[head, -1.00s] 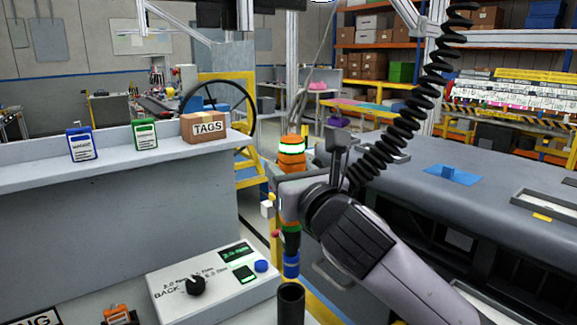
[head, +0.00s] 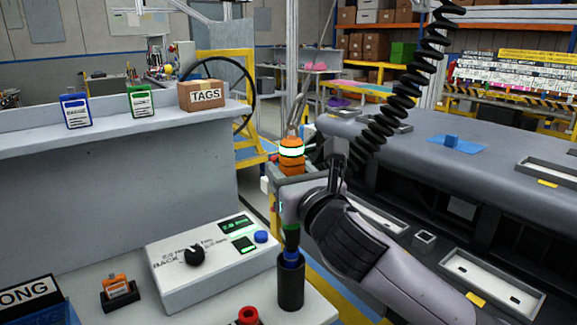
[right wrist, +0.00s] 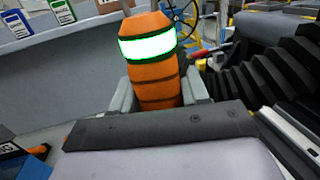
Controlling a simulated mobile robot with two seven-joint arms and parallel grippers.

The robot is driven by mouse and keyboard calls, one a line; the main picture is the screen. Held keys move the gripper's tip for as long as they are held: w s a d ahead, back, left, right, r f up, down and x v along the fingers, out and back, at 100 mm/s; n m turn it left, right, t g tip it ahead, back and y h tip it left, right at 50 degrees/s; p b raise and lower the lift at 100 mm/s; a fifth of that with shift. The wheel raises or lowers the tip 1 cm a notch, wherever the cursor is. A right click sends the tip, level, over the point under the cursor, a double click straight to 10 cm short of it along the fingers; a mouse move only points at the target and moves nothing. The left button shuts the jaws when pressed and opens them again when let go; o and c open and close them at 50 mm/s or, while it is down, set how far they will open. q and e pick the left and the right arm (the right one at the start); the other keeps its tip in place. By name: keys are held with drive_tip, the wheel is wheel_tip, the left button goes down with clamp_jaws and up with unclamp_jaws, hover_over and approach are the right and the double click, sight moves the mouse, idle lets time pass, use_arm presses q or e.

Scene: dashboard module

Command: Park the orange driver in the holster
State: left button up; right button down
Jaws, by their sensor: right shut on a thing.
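The orange driver (head: 291,152) stands upright, with a glowing white-green band near its top. My right gripper (head: 290,178) is shut on its body; in the right wrist view the grey fingers flank the orange driver (right wrist: 152,75). Below the gripper, the driver's green and blue lower end shows. The holster (head: 291,287) is a black upright tube on the bench, directly below the driver. The blue end is at the holster's mouth and appears to be just inside it; the exact depth is hidden. My left gripper is not in view.
A grey control box (head: 205,262) with a knob and green displays stands left of the holster. A red round part (head: 247,316) is in front. A black coiled cable (head: 405,90) hangs behind my right arm. The grey dashboard (head: 470,160) lies right.

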drive_tip(key=shift+f+b, duration=2)
drive_tip(key=shift+f, duration=2)
drive_tip(key=shift+p, duration=0.4)
drive_tip(key=shift+f, duration=0.15)
drive_tip(key=shift+c, duration=2.4)
unclamp_jaws()
